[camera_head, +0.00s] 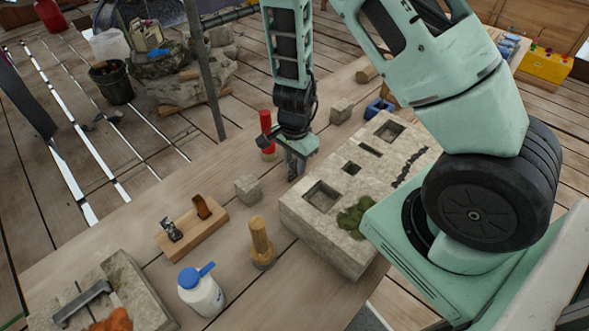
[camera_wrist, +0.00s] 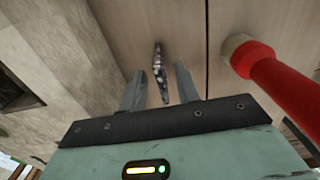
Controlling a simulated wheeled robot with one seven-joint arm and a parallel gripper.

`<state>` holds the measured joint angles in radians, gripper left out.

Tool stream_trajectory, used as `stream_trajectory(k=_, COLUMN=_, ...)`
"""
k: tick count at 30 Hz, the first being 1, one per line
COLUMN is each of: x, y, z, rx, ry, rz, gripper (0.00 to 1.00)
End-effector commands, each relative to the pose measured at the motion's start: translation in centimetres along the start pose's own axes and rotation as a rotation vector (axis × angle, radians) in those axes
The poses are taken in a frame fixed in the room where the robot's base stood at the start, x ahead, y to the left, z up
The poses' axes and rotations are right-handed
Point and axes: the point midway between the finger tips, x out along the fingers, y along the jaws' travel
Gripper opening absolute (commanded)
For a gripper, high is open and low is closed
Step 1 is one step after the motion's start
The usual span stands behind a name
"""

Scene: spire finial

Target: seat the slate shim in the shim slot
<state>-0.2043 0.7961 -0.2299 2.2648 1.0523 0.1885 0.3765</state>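The slate shim appears to be the thin, dark speckled piece (camera_wrist: 159,72) between my fingers in the wrist view; I cannot make it out in the head view. My gripper (camera_wrist: 159,85) is open, with a gap on each side of this piece. In the head view my gripper (camera_head: 294,170) points down at the wooden bench, just left of the pale stone block (camera_head: 300,222). The block's top has a narrow dark slot (camera_head: 371,149), likely the shim slot, among several square pockets. The slot looks empty. The block's side also shows in the wrist view (camera_wrist: 60,75).
A red-handled tool (camera_head: 266,128) stands close behind my gripper; it is at right in the wrist view (camera_wrist: 285,88). Stone cubes (camera_head: 248,188), a wooden holder (camera_head: 190,236), a wooden-handled tool (camera_head: 261,240) and a white bottle (camera_head: 202,293) stand nearby.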

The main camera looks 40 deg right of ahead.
Motion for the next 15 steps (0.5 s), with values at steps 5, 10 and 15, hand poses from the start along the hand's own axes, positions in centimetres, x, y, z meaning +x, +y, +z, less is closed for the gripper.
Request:
stream_trajectory(k=5, x=2.6, y=-0.1, z=-0.1, rx=0.002, ry=-0.001, rz=0.001, gripper=0.32)
stream_trajectory(k=10, x=3.0, y=-0.2, z=-0.1, rx=0.0, ry=0.0, rz=-0.001, gripper=0.32)
stream_trajectory(k=15, x=3.0, y=-0.2, z=-0.1, rx=0.0, ry=0.0, rz=-0.001, gripper=0.26)
